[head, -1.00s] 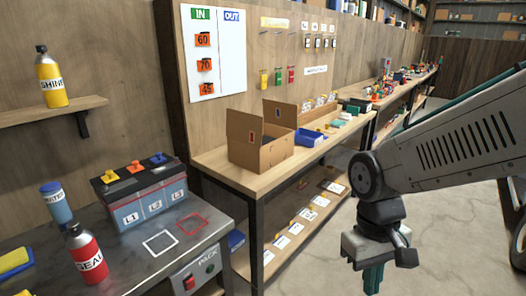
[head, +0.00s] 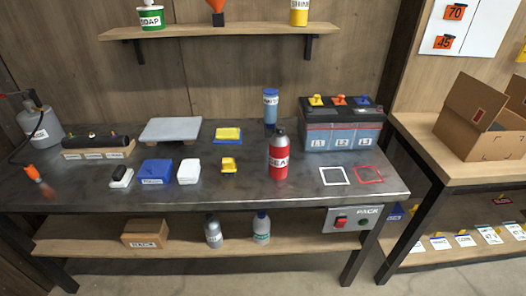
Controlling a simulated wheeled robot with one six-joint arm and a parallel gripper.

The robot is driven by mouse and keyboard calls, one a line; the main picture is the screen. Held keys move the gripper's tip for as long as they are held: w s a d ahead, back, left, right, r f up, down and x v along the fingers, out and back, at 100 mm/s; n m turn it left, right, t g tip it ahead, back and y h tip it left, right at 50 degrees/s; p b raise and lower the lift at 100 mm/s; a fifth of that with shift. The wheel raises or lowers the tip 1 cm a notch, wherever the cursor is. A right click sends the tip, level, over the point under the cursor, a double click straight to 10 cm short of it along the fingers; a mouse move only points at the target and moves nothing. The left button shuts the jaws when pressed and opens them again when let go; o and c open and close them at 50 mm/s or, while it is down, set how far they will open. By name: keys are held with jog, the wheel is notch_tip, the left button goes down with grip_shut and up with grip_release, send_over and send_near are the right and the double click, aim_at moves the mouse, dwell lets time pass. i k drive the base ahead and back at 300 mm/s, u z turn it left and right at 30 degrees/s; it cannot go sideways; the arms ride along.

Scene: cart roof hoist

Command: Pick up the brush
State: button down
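A small black-and-white item (head: 121,177), which looks like the brush, lies at the front left of the dark metal bench (head: 205,197). It is too small to make out its bristles or handle clearly. It sits left of a blue box (head: 156,172) and apart from it. My gripper is not in this view.
The bench also holds a white box (head: 189,171), a yellow piece (head: 229,165), a red bottle (head: 278,156), a blue bottle (head: 270,106), a battery (head: 342,130), a grey slab (head: 170,130) and a black bar on a block (head: 97,143). Bare metal shows along the front edge.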

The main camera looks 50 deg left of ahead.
aim_at(228, 167)
jog(key=u, duration=1.9)
